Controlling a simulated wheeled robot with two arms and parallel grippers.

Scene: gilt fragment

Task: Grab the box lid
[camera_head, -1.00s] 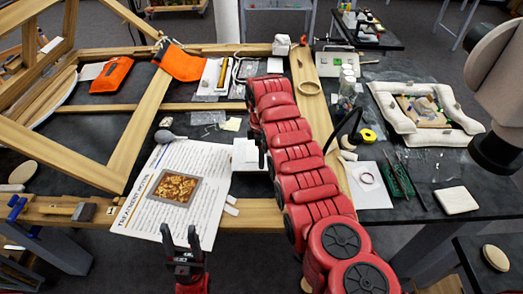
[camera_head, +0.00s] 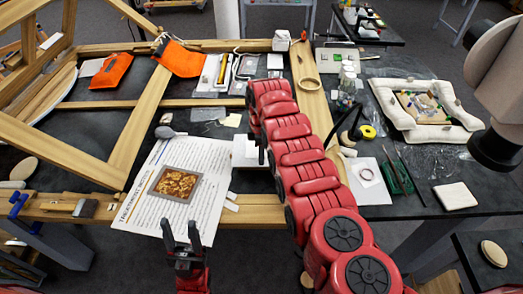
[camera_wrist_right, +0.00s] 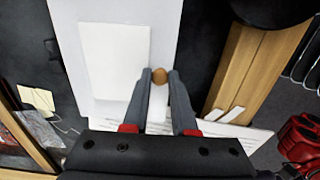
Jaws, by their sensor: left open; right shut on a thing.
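A white box (camera_head: 238,160) with a flat white top stands on the dark table beside the printed sheet, partly behind my right arm. In the right wrist view, a white panel (camera_wrist_right: 166,25) with a paler rectangle lies below my gripper; I take it for the box lid. A small round brown knob (camera_wrist_right: 160,76) sits between the fingertips of my right gripper (camera_wrist_right: 160,78), which is shut on it. Whether the lid is raised off the box cannot be told. My left gripper (camera_head: 180,226) is open and empty at the sheet's lower edge.
The printed sheet (camera_head: 150,205) with a gilt picture lies left of the box. A wooden frame (camera_head: 130,130) fills the left side. A padded white ring (camera_head: 390,100) and a white block (camera_head: 455,196) lie right. Jars (camera_head: 347,82) stand behind.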

